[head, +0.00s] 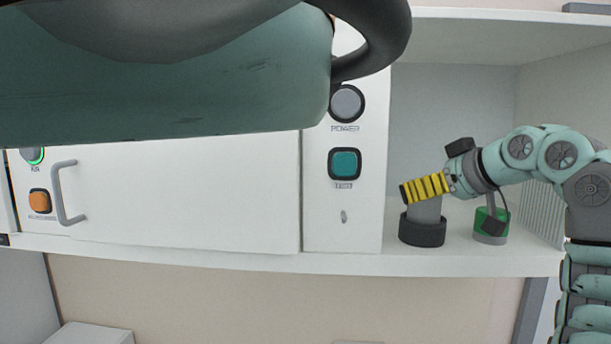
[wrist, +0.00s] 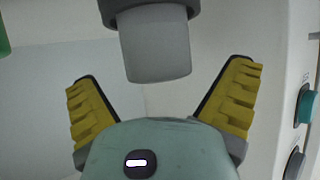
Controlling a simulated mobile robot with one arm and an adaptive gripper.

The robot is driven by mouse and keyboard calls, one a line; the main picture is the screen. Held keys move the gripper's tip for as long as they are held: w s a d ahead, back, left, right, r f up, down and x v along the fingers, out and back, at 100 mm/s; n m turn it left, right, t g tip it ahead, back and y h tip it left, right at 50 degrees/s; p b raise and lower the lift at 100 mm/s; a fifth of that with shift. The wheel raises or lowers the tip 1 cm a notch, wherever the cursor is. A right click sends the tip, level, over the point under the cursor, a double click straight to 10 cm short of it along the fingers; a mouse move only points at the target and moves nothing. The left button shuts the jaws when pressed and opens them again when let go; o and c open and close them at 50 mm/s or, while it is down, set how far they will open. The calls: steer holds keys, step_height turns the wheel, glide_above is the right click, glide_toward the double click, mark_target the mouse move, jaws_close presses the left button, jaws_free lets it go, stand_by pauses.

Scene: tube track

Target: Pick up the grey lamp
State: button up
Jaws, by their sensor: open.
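The grey lamp (head: 424,211) stands upright on its dark round base (head: 422,232) in the open shelf bay. My gripper (head: 425,188) is at its top, and the yellow fingers hide part of it in the head view. In the wrist view the grey lamp (wrist: 156,52) shows upside down, its dark base at the top edge. My gripper (wrist: 162,72) is open there, one yellow finger on each side of the lamp's free end. Gaps show between both fingers and the lamp, so it is not gripped.
A green lamp (head: 483,221) stands right of the grey lamp, partly behind my wrist. A white panel left of the bay has a teal button (head: 344,164) and a grey power button (head: 347,103). A closed white door with a handle (head: 64,194) is farther left.

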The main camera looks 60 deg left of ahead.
steer(key=c, duration=1.4)
steer(key=shift+r+b, duration=0.1)
steer(key=shift+b, duration=0.25)
